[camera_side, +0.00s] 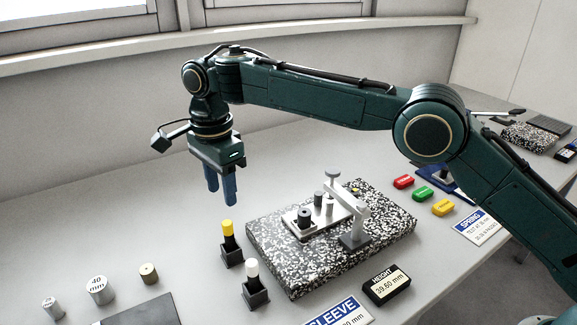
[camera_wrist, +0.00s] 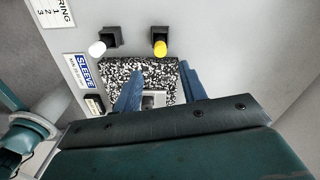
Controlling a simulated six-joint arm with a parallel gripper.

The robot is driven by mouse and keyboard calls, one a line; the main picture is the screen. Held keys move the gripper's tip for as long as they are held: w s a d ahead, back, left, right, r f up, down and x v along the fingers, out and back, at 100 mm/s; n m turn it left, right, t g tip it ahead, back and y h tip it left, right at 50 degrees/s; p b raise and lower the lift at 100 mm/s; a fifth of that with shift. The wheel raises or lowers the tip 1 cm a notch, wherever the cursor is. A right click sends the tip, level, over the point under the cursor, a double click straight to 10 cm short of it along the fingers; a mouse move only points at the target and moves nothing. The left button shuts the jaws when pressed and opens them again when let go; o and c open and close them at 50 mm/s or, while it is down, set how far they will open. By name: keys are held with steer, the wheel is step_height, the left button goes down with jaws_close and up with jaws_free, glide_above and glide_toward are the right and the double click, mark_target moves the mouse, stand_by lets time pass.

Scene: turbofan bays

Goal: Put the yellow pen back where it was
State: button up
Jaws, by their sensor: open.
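The yellow pen (camera_side: 228,228) has a yellow top and a dark body. It stands upright in a small black holder (camera_side: 232,258) to the left of the speckled plate. It also shows in the wrist view as a yellow top (camera_wrist: 160,48) beside its holder (camera_wrist: 159,33). My gripper (camera_side: 221,198) has blue fingers pointing down, above the yellow pen and apart from it. In the wrist view my gripper (camera_wrist: 161,67) is open, with nothing between its fingers. The lower part of the pen is hidden inside the holder.
A white-topped pen (camera_side: 252,268) stands in a second black holder (camera_side: 257,294) nearby. The speckled plate (camera_side: 280,268) carries a gauge stand (camera_side: 354,240) and small parts. A height display (camera_side: 386,286) lies in front. Several metal cylinders stand at left. Red, green and yellow blocks lie at right.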

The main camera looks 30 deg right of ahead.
stand_by(0.3)
steer(key=s+d+r+n+t, duration=0.1)
steer(key=s+d+r+n, duration=0.1)
steer(key=s+d+r, duration=0.4)
steer(key=s+d+r+n+t, duration=0.1)
steer(key=s+d+r+n, duration=0.2)
steer(key=d, duration=0.5)
steer(key=s+d+r+n+t, duration=0.1)
steer(key=s+d+r+n, duration=0.15)
steer(key=d+r, duration=0.45)
steer(key=s+d+f+n+t, duration=0.1)
steer(key=s+d, duration=0.3)
steer(key=s, duration=0.4)
steer(key=s+d+f+n, duration=0.4)
steer(key=s, duration=0.3)
steer(key=s+d+f+n+t, duration=0.1)
steer(key=s+d+f+n, duration=0.1)
steer(key=s, duration=0.6)
steer(key=shift+s+d+f+n+t, duration=0.35)
steer(key=shift+d+f, duration=0.2)
steer(key=shift+d, duration=0.7)
